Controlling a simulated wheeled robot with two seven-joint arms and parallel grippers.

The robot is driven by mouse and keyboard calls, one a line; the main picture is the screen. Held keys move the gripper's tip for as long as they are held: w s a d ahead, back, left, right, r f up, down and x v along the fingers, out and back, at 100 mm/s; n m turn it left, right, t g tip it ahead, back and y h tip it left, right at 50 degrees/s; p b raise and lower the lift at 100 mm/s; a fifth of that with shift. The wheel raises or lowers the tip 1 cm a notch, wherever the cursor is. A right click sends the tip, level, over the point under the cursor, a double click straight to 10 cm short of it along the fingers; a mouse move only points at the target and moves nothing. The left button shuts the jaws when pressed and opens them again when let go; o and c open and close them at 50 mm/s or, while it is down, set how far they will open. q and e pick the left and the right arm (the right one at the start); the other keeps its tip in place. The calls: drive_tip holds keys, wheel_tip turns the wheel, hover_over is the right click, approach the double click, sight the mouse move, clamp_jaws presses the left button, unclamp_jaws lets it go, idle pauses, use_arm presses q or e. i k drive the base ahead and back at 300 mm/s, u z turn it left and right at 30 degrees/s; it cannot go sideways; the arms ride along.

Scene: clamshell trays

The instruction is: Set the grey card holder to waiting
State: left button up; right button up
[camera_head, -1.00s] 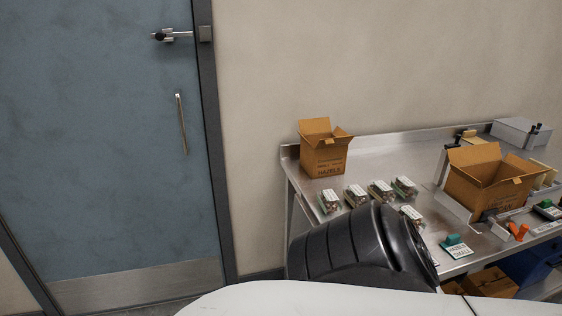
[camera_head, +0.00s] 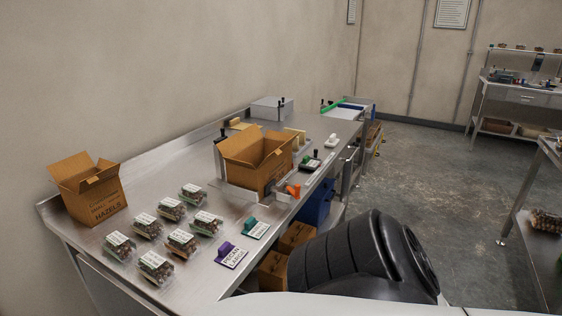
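No card holder that is clearly grey can be made out. A small pale holder-like piece (camera_head: 331,140) lies toward the far end of the steel bench; it is too small to tell whether it is grey or what it reads. A purple card holder (camera_head: 226,249) with a white card reading "PECAN LARGE" lies near the front edge. A teal holder (camera_head: 250,222) with a white card lies just beyond it. A dark holder with a green part (camera_head: 310,160) lies farther along. Neither of my grippers shows in this view.
The steel bench (camera_head: 150,195) runs along the wall. Open floor (camera_head: 425,165) lies to the right, with another bench (camera_head: 520,97) beyond.

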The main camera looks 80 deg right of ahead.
sight(314, 157)
drive_tip(key=z, duration=2.4)
